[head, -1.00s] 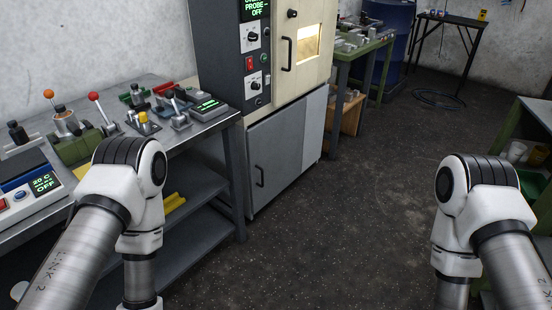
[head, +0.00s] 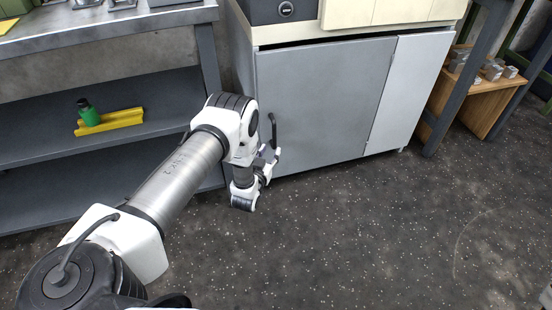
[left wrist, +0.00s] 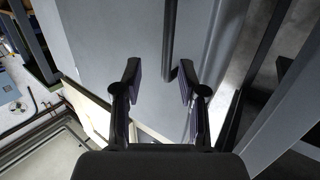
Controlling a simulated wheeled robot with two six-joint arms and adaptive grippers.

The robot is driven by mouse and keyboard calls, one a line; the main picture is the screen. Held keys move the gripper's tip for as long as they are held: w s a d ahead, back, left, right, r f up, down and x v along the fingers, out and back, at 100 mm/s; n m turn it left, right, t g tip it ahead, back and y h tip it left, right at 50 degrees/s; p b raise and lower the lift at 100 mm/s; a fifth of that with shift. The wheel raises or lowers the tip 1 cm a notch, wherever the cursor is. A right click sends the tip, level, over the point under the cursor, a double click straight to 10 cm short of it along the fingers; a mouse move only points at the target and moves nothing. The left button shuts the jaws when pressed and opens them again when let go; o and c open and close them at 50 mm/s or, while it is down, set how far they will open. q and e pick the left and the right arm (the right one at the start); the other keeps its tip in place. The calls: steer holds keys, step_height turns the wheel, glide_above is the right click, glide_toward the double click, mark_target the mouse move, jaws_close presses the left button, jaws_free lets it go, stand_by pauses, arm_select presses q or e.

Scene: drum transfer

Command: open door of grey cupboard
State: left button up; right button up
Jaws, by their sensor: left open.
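The grey cupboard (head: 409,90) stands under a cream cabinet. Its darker grey door (head: 325,100) looks shut, with a thin dark gap along the top edge. The upright dark handle (head: 273,131) is at the door's left side. My left gripper (head: 268,157) is at the handle's lower end, partly hidden by its own wrist. In the left wrist view the gripper (left wrist: 160,72) is open, and the handle (left wrist: 168,40) shows between the fingertips, nearer the right finger. I cannot tell whether they touch. My right gripper is not in view.
A grey metal bench (head: 90,38) with shelves stands left of the cupboard, close to my left arm. A green bottle (head: 88,112) and a yellow bracket (head: 110,122) lie on its shelf. A wooden box (head: 470,110) is at right. The speckled floor (head: 370,230) before the door is clear.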

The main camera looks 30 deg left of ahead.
mark_target(274, 136)
arm_select(q)
steer(key=shift+t+y, duration=0.3)
steer(key=shift+t, duration=0.2)
steer(key=b+x, duration=0.1)
steer(key=x, duration=0.2)
steer(key=b+x, duration=0.1)
steer(key=x, duration=0.1)
steer(key=a+b+x, duration=0.1)
steer(key=x, duration=0.2)
steer(key=shift+w, duration=0.15)
steer(key=shift+w+a+r, duration=0.1)
steer(key=shift+w, duration=0.1)
jaws_close()
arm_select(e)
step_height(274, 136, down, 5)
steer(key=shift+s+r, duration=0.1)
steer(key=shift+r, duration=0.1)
